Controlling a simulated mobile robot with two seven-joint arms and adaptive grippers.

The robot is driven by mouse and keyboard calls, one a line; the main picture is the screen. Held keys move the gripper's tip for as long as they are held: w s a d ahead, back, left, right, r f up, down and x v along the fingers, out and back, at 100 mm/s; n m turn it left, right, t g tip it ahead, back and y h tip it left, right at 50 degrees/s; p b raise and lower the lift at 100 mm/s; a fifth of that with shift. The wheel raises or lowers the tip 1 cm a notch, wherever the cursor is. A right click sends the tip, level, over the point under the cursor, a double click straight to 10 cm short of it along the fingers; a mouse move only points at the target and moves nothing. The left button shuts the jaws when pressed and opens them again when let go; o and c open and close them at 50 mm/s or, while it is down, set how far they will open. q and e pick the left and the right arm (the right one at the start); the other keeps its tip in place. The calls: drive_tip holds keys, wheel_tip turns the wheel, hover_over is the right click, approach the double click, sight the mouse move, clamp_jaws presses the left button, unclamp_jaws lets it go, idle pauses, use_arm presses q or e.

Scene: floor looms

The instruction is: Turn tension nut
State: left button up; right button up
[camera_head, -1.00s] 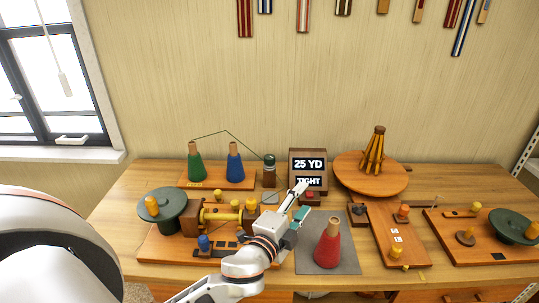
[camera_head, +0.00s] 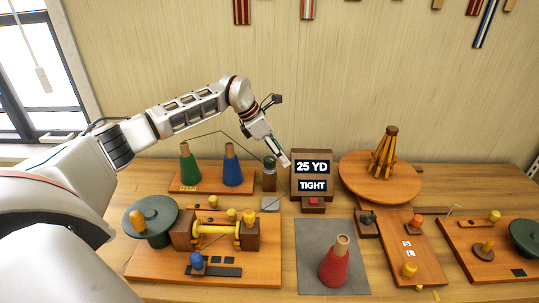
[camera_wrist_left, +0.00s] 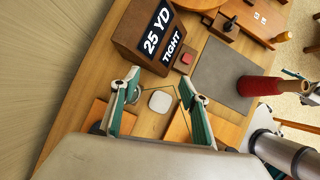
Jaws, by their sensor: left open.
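The tension nut is the dark green cap (camera_head: 269,161) on a small wooden post behind the grey square pad (camera_head: 270,203). A green thread runs to it from above the cones. My left gripper (camera_head: 286,161) is open and empty, pointing down just to the right of the cap, close to it. In the left wrist view, my left gripper's (camera_wrist_left: 160,82) fingers are spread wide. A rounded piece, likely the nut, shows beside the left finger and is partly hidden by it. The display (camera_head: 313,170) reads "25 YD" and "TIGHT". My right gripper does not show in the head view.
Green (camera_head: 190,166) and blue (camera_head: 232,167) cones stand left of the post. The display and its red button (camera_head: 313,200) are close on the right. A winder board (camera_head: 150,262), a red cone (camera_head: 334,265) on a grey mat (camera_head: 310,238), and a round stand (camera_head: 352,180) fill the table.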

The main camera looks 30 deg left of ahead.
sight(270, 158)
use_arm(q)
drive_tip(key=a+r+y, duration=0.1)
drive_tip(key=a+y, duration=0.1)
drive_tip(key=a, duration=0.5)
drive_tip(key=shift+n+g, duration=0.3)
drive_tip(key=shift+n, duration=0.1)
drive_tip(key=x, duration=0.7)
drive_tip(key=shift+d, duration=0.25)
drive_tip(key=shift+c, duration=0.3)
drive_tip(key=c, duration=1)
